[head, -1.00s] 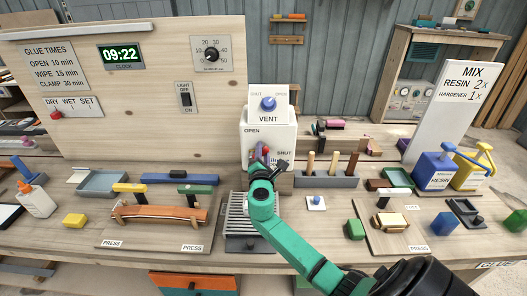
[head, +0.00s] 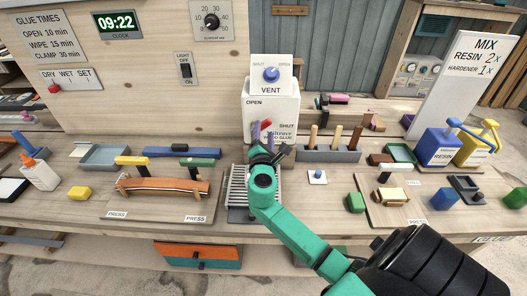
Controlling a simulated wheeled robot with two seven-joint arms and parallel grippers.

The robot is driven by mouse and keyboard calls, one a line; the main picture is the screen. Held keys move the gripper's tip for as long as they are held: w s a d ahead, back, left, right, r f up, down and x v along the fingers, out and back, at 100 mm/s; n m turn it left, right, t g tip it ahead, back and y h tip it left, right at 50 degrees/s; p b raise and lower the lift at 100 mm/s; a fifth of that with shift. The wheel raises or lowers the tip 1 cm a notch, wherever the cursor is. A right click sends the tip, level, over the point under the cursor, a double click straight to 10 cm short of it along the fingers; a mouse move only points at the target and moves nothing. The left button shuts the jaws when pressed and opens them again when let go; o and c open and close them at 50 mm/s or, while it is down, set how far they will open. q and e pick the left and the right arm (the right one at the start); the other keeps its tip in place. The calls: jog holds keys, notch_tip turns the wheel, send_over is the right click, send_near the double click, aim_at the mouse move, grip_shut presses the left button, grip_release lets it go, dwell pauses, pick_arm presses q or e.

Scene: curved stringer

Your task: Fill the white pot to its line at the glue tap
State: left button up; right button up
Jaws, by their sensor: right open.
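The white glue tank (head: 270,95) stands at the back middle, with a blue vent knob (head: 271,74) on top and OPEN and SHUT marks on its front. A red tap lever (head: 256,131) shows at its front, partly covered, so I cannot tell its exact setting. My right gripper (head: 272,153) is open in front of the tank's lower part, just below the lever. Whether it touches anything is unclear. A ribbed drip tray (head: 236,190) lies below, partly behind my arm. I cannot make out the white pot or its line. My left gripper is out of view.
A glue bottle (head: 40,173) with an orange tip stands at the left. A clamped curved piece (head: 165,187) lies left of the tray. A grey tool rack (head: 345,156) and a blue resin can (head: 439,146) are to the right.

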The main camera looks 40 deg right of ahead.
jog(key=b+v, duration=0.2)
jog(key=v, duration=0.8)
